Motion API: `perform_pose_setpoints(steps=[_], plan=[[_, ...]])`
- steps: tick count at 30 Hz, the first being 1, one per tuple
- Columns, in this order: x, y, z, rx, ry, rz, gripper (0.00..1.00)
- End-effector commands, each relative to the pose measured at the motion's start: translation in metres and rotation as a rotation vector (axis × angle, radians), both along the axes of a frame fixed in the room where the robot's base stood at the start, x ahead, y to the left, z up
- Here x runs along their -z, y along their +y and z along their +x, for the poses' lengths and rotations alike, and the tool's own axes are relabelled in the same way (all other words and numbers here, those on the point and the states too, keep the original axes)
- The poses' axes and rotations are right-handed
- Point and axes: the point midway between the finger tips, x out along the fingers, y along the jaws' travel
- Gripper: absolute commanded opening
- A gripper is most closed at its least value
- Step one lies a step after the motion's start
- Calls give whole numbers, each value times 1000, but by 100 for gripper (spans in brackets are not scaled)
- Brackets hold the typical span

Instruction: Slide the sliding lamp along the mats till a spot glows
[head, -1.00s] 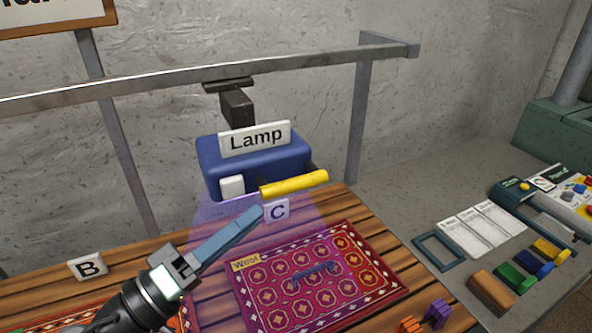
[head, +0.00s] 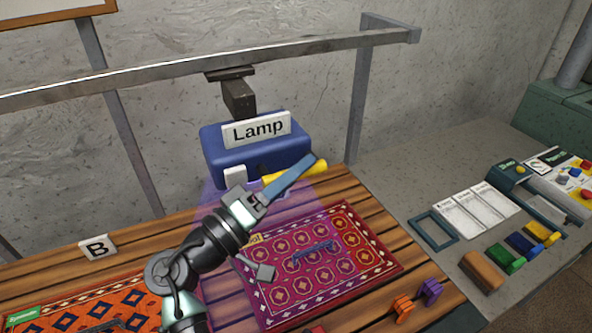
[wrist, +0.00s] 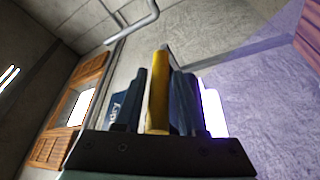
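The blue lamp (head: 258,153), labelled "Lamp", hangs from the rail over the right-hand mat and casts a violet beam. Its yellow handle (head: 310,171) sticks out at the front. My gripper (head: 300,172) is at the handle, overlapping it in the head view. In the wrist view the yellow handle (wrist: 158,92) stands between my two dark fingers (wrist: 158,75), with little space on either side; whether they press on it is not clear. The patterned red-purple mat (head: 365,240) lies below the lamp. An orange mat (head: 75,303) lies at the lower left.
The metal rail (head: 320,48) runs across above the wooden table (head: 50,272), with a post (head: 358,115) at its right end. Coloured blocks (head: 510,255) and cards (head: 475,212) lie on the grey bench at right.

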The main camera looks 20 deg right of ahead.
Motion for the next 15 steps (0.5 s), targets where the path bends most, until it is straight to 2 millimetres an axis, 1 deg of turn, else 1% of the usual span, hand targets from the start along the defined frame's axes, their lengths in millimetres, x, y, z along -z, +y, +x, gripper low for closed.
perform_pose_setpoints(steps=[1,3,6,15], plan=[[0,0,0,0,0,0,28],[0,0,0,0,0,0,15],[0,0,0,0,0,0,0],[0,0,0,1,0,-1,0]])
